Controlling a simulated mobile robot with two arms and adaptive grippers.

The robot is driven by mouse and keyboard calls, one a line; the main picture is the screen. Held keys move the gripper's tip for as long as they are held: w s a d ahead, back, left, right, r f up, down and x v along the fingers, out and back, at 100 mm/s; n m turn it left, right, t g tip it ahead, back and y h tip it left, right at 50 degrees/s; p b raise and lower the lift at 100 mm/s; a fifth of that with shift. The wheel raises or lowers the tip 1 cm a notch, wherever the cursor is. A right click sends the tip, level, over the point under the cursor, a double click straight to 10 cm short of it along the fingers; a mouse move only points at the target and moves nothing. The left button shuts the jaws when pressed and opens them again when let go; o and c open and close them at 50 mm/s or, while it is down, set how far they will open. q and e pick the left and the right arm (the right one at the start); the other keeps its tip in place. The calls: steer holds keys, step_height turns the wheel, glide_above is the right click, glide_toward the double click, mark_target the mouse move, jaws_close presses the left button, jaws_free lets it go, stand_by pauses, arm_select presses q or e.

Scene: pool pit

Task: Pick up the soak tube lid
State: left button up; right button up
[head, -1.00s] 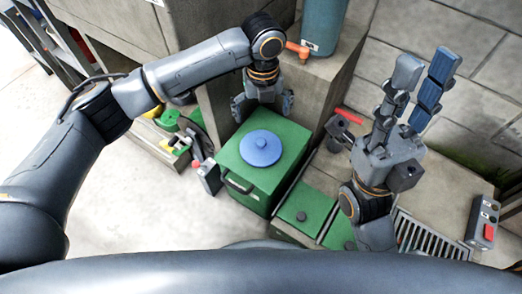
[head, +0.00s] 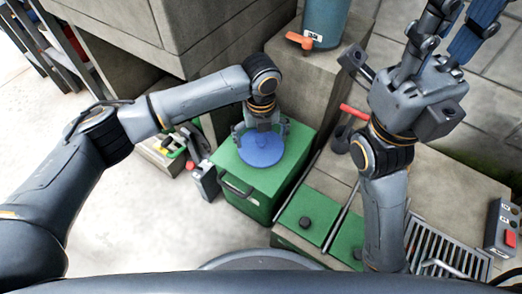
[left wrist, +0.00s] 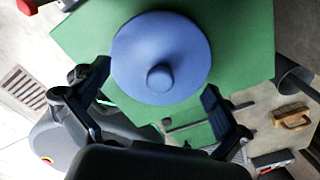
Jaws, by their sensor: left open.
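The soak tube lid (head: 261,153) is a blue round disc with a small knob, lying flat on top of a green box (head: 233,166). In the left wrist view the lid (left wrist: 180,35) fills the upper middle, its knob facing the camera. My left gripper (head: 262,131) is open above the far part of the lid and hides some of it in the head view. In the left wrist view its two fingers (left wrist: 157,80) are apart, one on each side of the knob; I see nothing between them gripped.
A blue tube with an orange valve (head: 300,40) stands on a concrete block behind the box. Low green covers (head: 323,203) and a metal grate (head: 447,243) lie to the right. A red-handled item (head: 354,111) stands near my right arm.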

arm_select(q)
steer(key=shift+f, duration=0.2)
steer(key=shift+c, duration=0.4)
jaws_close()
